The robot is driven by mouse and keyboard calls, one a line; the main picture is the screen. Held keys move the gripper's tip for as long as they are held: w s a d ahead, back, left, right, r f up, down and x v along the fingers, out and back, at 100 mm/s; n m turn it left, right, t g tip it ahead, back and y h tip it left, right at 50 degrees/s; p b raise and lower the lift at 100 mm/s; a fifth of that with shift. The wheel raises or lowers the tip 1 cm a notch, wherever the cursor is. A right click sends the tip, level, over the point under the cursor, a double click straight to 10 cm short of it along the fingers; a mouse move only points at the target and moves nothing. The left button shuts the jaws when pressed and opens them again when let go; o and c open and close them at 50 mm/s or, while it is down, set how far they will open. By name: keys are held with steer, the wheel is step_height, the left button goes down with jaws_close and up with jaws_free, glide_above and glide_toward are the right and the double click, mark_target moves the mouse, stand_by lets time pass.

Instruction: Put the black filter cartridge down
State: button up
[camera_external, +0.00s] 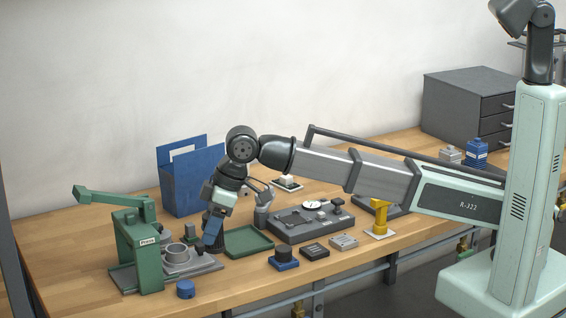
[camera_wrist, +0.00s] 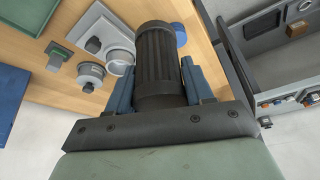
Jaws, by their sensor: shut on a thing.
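My gripper (camera_wrist: 158,68) is shut on the black filter cartridge (camera_wrist: 158,45), a dark ribbed cylinder, with one blue finger on each side of it. In the external view my gripper (camera_external: 212,234) points down over the right part of the grey fixture plate (camera_external: 205,265) beside the green press. There the cartridge is mostly hidden by the fingers. In the wrist view a pale round cup (camera_wrist: 119,62) on the fixture lies just left of the cartridge. I cannot tell whether the cartridge touches anything below.
The green press (camera_external: 140,250) stands left of the fixture, and a blue cap (camera_external: 185,290) lies in front. An empty green tray (camera_external: 248,241) is right of my gripper. A blue tote (camera_external: 185,185) stands behind. Several small parts and a grey tool board (camera_external: 300,228) lie further right.

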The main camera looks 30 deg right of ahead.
steer(key=shift+w+a+f, duration=0.1)
steer(key=shift+a, duration=0.1)
steer(key=shift+f, duration=4.8)
steer(key=shift+f, duration=0.1)
steer(key=o, duration=1.1)
steer(key=shift+c, duration=0.2)
steer(key=v, duration=1.2)
